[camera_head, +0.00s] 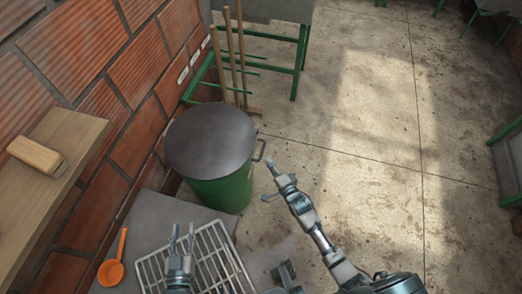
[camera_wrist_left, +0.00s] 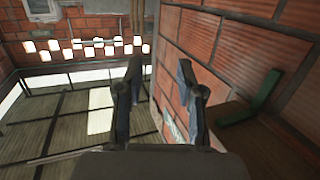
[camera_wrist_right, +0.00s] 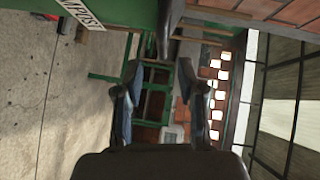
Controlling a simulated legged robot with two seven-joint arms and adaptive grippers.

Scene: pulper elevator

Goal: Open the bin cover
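The green bin (camera_head: 228,190) stands on the floor by the brick wall. Its round dark grey cover (camera_head: 210,138) lies flat on top, closed, with a small handle (camera_head: 261,150) at its right edge. My right gripper (camera_head: 271,165) is just right of the bin, close to the handle; I cannot tell whether they touch. The right wrist view shows its fingers (camera_wrist_right: 158,80) apart, with the dark cover edge (camera_wrist_right: 168,28) ahead and the green bin side (camera_wrist_right: 120,18) beside it. My left gripper (camera_head: 183,232) is open and empty in front of the bin, also seen in the left wrist view (camera_wrist_left: 160,75).
A metal rack (camera_head: 212,262) and an orange scoop (camera_head: 112,268) lie in front of the bin. A wooden shelf (camera_head: 50,170) with a block is at left. Wooden poles (camera_head: 230,55) and a green-framed table (camera_head: 300,60) stand behind. The floor at right is open.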

